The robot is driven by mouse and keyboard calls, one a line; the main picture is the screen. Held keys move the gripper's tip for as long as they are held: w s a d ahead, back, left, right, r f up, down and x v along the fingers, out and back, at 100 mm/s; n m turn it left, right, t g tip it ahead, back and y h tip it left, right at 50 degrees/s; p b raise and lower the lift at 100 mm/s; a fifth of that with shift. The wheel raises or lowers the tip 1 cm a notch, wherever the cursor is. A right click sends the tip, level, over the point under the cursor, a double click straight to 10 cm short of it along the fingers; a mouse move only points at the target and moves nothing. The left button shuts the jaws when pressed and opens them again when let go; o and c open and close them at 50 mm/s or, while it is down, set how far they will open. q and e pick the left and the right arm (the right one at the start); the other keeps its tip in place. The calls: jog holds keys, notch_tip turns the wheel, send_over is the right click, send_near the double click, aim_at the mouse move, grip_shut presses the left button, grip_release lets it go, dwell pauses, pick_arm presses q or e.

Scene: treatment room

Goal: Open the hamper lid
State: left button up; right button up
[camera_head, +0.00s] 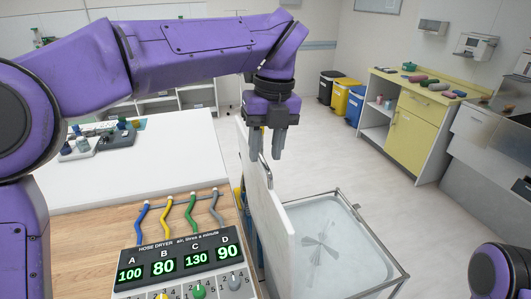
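The hamper (397,270) stands at the lower middle, a metal-framed bin with a pale, glassy-looking inside. Its white lid (262,205) stands up steeply along the hamper's left side, so the top is uncovered. A small metal handle (267,172) shows on the lid's face. My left gripper (268,150) points down at the lid's upper part, above the handle. Its two fingers are apart with a gap between them. I cannot tell whether a finger touches the lid. My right gripper is out of view; only a purple part of my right arm shows at the lower right.
A wooden counter with a hose dryer panel (178,262) and coloured hoses lies left of the lid. A white worktop (130,170) is behind it. A yellow cabinet (415,135) and several bins (354,100) stand at the back right. The floor right of the hamper is clear.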

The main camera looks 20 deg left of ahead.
pick_arm(q)
jog(key=shift+f, duration=0.35)
jog(key=shift+s+r, duration=0.1)
jog(key=shift+s, duration=0.2)
jog(key=shift+w, duration=0.1)
grip_shut()
dwell(0.9)
